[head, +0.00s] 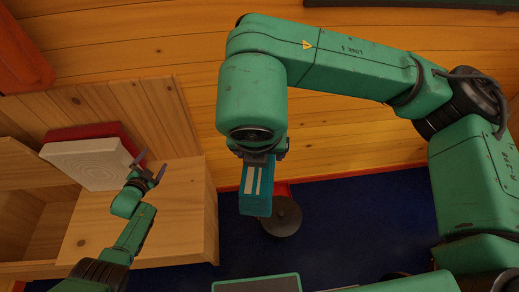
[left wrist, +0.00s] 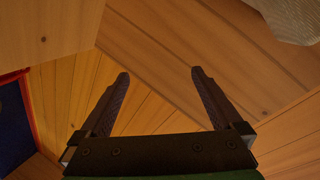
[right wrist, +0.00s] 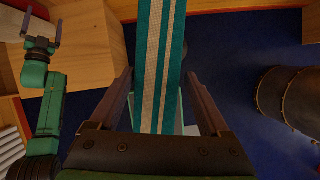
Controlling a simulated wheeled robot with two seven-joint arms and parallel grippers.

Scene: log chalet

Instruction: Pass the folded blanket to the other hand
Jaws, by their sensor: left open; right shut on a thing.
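The folded blanket (head: 256,188) is teal with two pale stripes. It hangs from my right gripper (head: 263,154) in the head view, clear of the wooden cabinet. In the right wrist view the blanket (right wrist: 160,60) runs up between the fingers of my right gripper (right wrist: 160,95), which is shut on it. My left gripper (head: 150,170) is open and empty, over the cabinet top to the left of the blanket, well apart from it.
A wooden cabinet (head: 180,215) with open compartments stands at the left. A white patterned box-like thing (head: 85,162) with a red back lies on it. A dark round base (head: 281,217) stands on the blue floor (head: 340,220) below the blanket. A plank wall is behind.

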